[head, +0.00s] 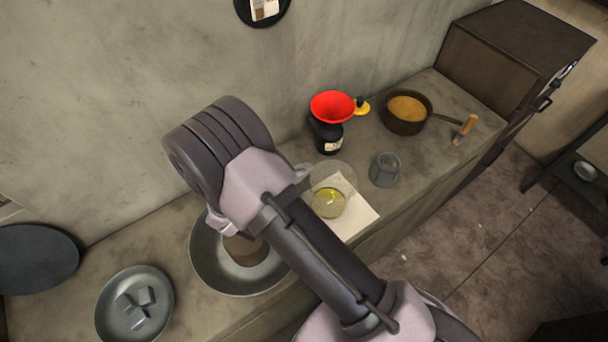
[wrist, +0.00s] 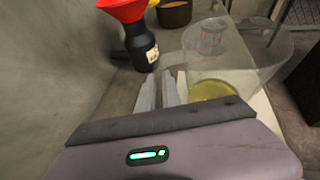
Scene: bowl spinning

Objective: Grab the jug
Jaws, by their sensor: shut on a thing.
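The jug (head: 341,181) is clear glass with yellow liquid in its bottom. It stands upright on a white sheet (head: 362,214) on the counter. In the wrist view the jug (wrist: 222,62) is just to the right of my fingers, its wide mouth toward the right. My gripper (wrist: 160,82) is shut on the jug at its near left side, where the handle would be; the handle itself is hard to make out. In the head view my arm covers most of the gripper.
A dark bottle (head: 328,138) with a red funnel (head: 332,105) stands close behind the jug. A grey cup (head: 384,170) and a pot of brown food (head: 406,112) are to the right. A large metal bowl (head: 208,262) and a plate with grey cubes (head: 134,325) are to the left.

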